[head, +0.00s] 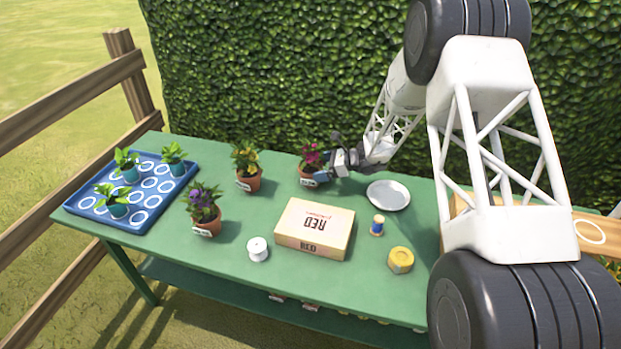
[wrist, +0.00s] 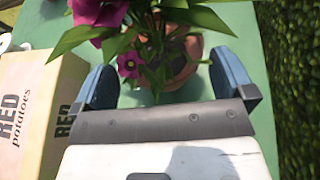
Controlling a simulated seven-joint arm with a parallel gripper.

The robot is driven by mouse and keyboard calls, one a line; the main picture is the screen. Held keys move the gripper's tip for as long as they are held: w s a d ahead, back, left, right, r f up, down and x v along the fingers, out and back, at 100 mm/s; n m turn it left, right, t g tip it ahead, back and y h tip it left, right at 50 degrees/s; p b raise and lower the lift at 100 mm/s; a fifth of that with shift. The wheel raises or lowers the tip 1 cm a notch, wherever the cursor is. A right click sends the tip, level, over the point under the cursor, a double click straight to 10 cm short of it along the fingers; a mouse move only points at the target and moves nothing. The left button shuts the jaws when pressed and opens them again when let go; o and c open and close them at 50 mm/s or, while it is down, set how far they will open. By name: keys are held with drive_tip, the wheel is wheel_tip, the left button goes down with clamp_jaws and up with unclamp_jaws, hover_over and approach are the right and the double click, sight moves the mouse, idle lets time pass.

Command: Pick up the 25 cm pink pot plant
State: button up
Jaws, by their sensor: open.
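The pink-flowered pot plant (head: 311,163) stands upright in a terracotta pot at the back of the green table, in the head view. A label shows low on its pot. In the wrist view the pink plant (wrist: 130,66) fills the top middle, its leaves partly covering the pot. My gripper (head: 330,174) is at the pot's right side in the head view. In the wrist view my gripper's two blue fingers (wrist: 165,85) are spread, with the plant's lower leaves and pot ahead of and partly between them. I cannot tell whether either finger touches the pot.
A RED potatoes box (head: 314,228) stands in front of the pink plant. A white plate (head: 388,195) lies to its right, a yellow-flowered pot (head: 247,168) to its left. A purple-flowered pot (head: 204,210) and blue tray (head: 82,204) are farther left. A hedge (head: 290,70) rises behind.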

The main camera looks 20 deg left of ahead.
sight(313, 167)
drive_tip(key=shift+x, duration=1.7)
drive_tip(key=shift+r, duration=0.1)
drive_tip(key=c, duration=0.9)
drive_tip(key=shift+r, duration=0.2)
drive_tip(key=shift+r, duration=4.85)
